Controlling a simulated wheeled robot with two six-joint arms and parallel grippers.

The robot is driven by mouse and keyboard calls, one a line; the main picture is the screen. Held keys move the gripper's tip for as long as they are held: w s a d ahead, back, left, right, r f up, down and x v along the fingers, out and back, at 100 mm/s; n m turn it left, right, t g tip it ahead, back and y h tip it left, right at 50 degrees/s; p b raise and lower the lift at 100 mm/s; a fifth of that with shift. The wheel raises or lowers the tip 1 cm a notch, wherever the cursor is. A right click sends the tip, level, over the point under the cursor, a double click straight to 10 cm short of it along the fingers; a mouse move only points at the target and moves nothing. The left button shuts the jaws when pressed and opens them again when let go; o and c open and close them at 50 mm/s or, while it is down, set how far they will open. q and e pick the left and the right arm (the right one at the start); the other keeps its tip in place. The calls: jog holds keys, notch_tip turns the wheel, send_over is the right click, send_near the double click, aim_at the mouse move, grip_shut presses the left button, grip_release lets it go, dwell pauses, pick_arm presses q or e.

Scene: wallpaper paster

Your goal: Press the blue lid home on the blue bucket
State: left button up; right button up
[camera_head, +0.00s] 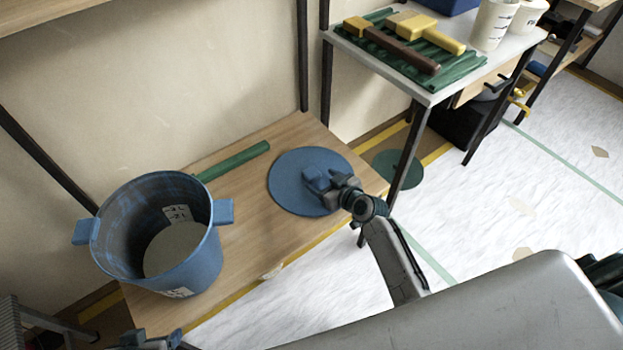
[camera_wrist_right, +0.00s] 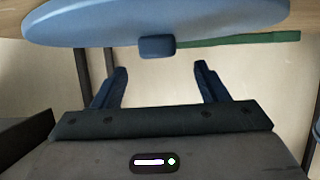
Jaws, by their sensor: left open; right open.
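The blue bucket (camera_head: 200,265) stands open and upright on the wooden bench at the left of the head view. It has a blue tab on each side and a grey surface inside. The round blue lid (camera_head: 287,190) is on the right part of the bench, apart from the bucket. My right gripper (camera_head: 316,180) is over the lid in the head view, hiding part of it. In the right wrist view the lid (camera_wrist_right: 100,25) spans the top, with a small blue block (camera_wrist_right: 157,47) just beyond the open, empty fingers (camera_wrist_right: 160,70). My left gripper (camera_head: 150,339) is partly cut off at the bottom edge.
A green bar (camera_head: 235,160) lies behind the bucket and lid on the wooden bench (camera_head: 235,240). A side table (camera_head: 420,93) holds brushes on a green mat and white tubs. Bare bench lies between bucket and lid. A wall stands behind.

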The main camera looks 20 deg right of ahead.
aim_at(312, 173)
jog(key=x, duration=0.4)
jog(key=shift+w+d, duration=0.1)
jog(key=shift+w, duration=0.05)
jog(key=c, duration=1.1)
